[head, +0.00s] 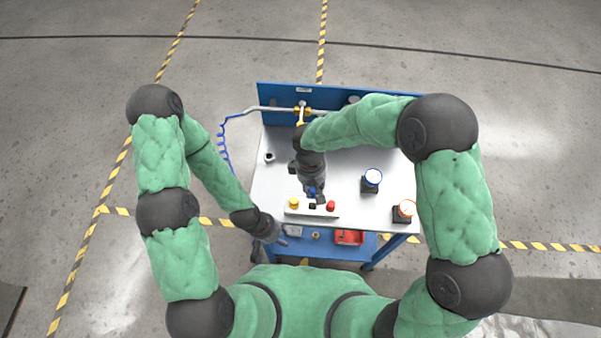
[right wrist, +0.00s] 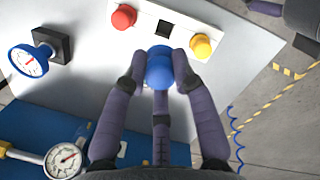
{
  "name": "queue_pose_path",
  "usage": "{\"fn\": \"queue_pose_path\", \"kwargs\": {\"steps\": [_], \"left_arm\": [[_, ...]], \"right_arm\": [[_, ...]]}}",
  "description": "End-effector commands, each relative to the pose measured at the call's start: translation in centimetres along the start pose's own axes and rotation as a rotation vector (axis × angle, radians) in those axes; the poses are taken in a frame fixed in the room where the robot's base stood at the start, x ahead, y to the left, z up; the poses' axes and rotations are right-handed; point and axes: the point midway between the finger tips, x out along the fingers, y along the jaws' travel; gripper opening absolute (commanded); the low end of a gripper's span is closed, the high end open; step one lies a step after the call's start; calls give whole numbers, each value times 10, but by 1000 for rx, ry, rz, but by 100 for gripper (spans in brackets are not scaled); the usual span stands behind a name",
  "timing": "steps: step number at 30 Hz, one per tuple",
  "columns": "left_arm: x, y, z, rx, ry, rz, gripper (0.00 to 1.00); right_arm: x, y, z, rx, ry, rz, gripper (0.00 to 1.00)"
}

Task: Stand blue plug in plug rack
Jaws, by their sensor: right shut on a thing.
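The blue plug (right wrist: 159,68) is held between the fingers of my right gripper (right wrist: 158,80). It also shows in the head view (head: 312,191), at the fingertips. The white plug rack (head: 322,213) lies near the table's front edge, with a yellow plug (head: 294,203) and a red plug (head: 331,205) standing at its two ends. Between them is an empty square hole (right wrist: 164,28). In the right wrist view the blue plug appears just short of this hole; its lower end is hidden. My left gripper (head: 278,236) hangs off the table's front left; its fingers are unclear.
A blue-rimmed gauge (head: 373,177) and an orange-rimmed gauge (head: 404,209) stand on the table (head: 345,160) to the right. A pipe with a yellow fitting (head: 301,111) runs along the blue back panel (head: 278,96). A red bin (head: 349,237) is on the lower shelf.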

Motion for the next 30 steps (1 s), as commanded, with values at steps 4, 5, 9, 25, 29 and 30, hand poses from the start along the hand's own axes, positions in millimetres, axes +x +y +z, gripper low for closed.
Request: {"fn": "queue_pose_path", "kwargs": {"steps": [4, 5, 9, 25, 29, 30], "left_arm": [[3, -1, 1, 1, -2, 0, 40], [3, -1, 1, 1, -2, 0, 40], [9, -3, 0, 1, -2, 0, 40], [38, -14, -1, 0, -1, 0, 40], [45, -16, -2, 0, 0, 0, 40], [47, -17, -2, 0, 0, 0, 40]], "right_arm": [[4, 0, 0, 0, 0, 0, 11], [5, 0, 0, 0, 0, 0, 11], [13, 0, -2, 1, -1, -1, 11], [58, 0, -7, 0, -1, 0, 11], [67, 0, -8, 0, 0, 0, 11], [69, 1, -9, 0, 0, 0, 11]]}}
